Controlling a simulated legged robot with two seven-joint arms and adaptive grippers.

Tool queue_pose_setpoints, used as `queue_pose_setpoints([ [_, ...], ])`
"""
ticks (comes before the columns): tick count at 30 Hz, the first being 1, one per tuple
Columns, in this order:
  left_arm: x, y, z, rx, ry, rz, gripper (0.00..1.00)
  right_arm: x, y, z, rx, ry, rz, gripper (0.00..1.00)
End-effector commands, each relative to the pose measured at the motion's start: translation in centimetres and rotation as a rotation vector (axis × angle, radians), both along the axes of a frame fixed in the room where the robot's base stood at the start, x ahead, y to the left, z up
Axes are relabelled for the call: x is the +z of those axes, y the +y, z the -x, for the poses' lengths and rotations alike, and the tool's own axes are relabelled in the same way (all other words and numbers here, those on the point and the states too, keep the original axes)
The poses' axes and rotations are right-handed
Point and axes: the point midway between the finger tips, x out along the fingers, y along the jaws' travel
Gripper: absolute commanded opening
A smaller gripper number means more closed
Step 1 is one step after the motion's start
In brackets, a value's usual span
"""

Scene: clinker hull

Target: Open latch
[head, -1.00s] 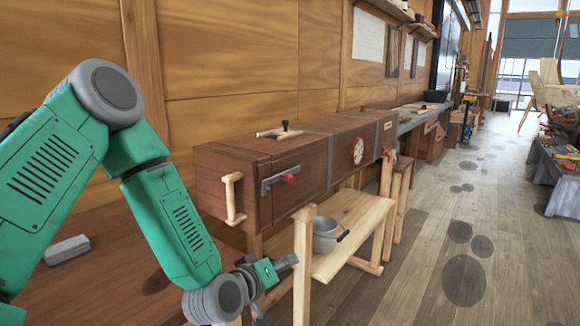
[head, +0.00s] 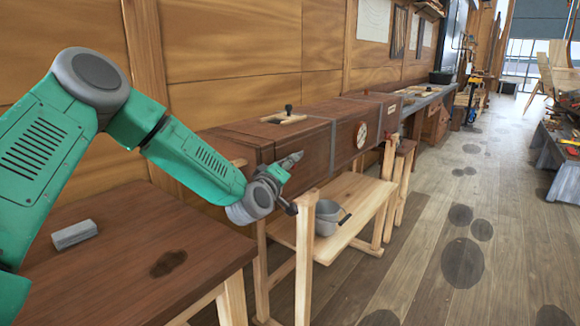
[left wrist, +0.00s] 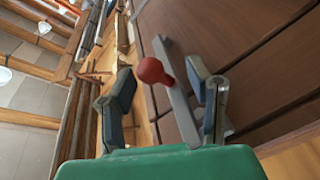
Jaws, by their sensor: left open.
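The latch (left wrist: 178,95) is a grey metal bar with a red knob (left wrist: 152,71) on the front of a brown wooden chest (head: 345,137). In the left wrist view the bar and knob lie between the fingers of my left gripper (left wrist: 165,95). The fingers are apart, one on each side, and I cannot tell whether either touches the latch. In the head view my left gripper (head: 291,182) is at the chest's front, and the arm and gripper hide the latch there. My right gripper is not in view.
A low wooden stand (head: 355,192) with a grey pot (head: 327,217) is below the chest. A brown table (head: 120,245) with a grey block (head: 75,234) is at the left. The wooden floor at the right is open.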

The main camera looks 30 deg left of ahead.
Motion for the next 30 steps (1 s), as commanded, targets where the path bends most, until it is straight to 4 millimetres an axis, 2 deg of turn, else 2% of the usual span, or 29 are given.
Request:
queue_pose_setpoints([
  [6,0.1,0.1,-1.6,0.0,0.0,-0.002,0.45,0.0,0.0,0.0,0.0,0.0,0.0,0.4],
  [14,0.0,0.3,-1.7,-0.001,0.001,0.0,0.45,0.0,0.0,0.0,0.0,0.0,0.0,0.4],
  [16,0.0,0.3,-1.7,-0.001,0.001,0.0,0.28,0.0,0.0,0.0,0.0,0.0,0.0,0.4],
  [18,0.0,0.3,-1.7,0.0,0.001,0.0,0.03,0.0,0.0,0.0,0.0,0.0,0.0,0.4],
  [19,0.0,0.4,-1.7,0.0,0.001,0.0,0.0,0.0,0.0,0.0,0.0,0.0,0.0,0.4],
  [26,0.1,0.4,-1.7,0.0,0.008,-0.001,0.0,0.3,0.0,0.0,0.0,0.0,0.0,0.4],
  [30,0.6,0.6,-1.7,0.002,0.034,-0.004,0.0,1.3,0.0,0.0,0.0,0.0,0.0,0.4],
])
